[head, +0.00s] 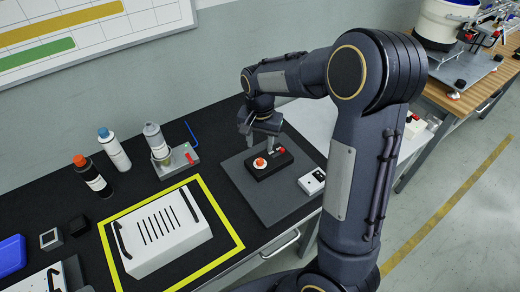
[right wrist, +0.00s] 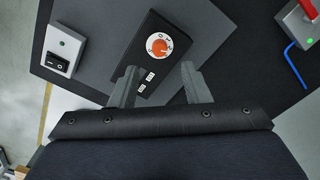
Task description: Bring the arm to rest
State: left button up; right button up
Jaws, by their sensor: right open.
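My right arm reaches over the black-topped bench (head: 225,105) from the right. My right gripper (head: 261,143) points down above a black control box (head: 284,162) with an orange knob (head: 260,162) on a white dial. In the right wrist view the two fingers of the gripper (right wrist: 160,80) are apart, with nothing between them. The black box (right wrist: 143,57) and its orange knob (right wrist: 159,47) lie beyond the fingertips. Whether the fingers touch the box cannot be told. My left gripper is not in view.
The box sits on a grey plate (head: 245,190), beside a small white switch box (head: 313,181). To the left are a white slotted case (head: 160,235) inside a yellow outline, several bottles (head: 113,150) and a clamp fixture (head: 175,163). A wooden bench (head: 455,95) stands at right.

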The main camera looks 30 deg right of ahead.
jog(key=shift+r, duration=0.45)
jog(key=shift+s+r, duration=0.1)
jog(key=s+a+r+n+t+y, duration=0.1)
jog(key=s+a+r+n+t, duration=0.1)
jog(key=s, duration=0.5)
jog(key=s+a+r+n+t+y+p, duration=0.1)
jog(key=s+a+r+n, duration=0.1)
jog(key=s, duration=0.6)
jog(key=s+a+r+n+t+y+p, duration=0.1)
jog(key=s+a+r+n+t, duration=0.1)
jog(key=s+r, duration=0.3)
jog(key=shift+s+a+r+n+t+y, duration=0.4)
jog(key=shift+s+n, duration=0.4)
jog(key=shift+s, duration=0.45)
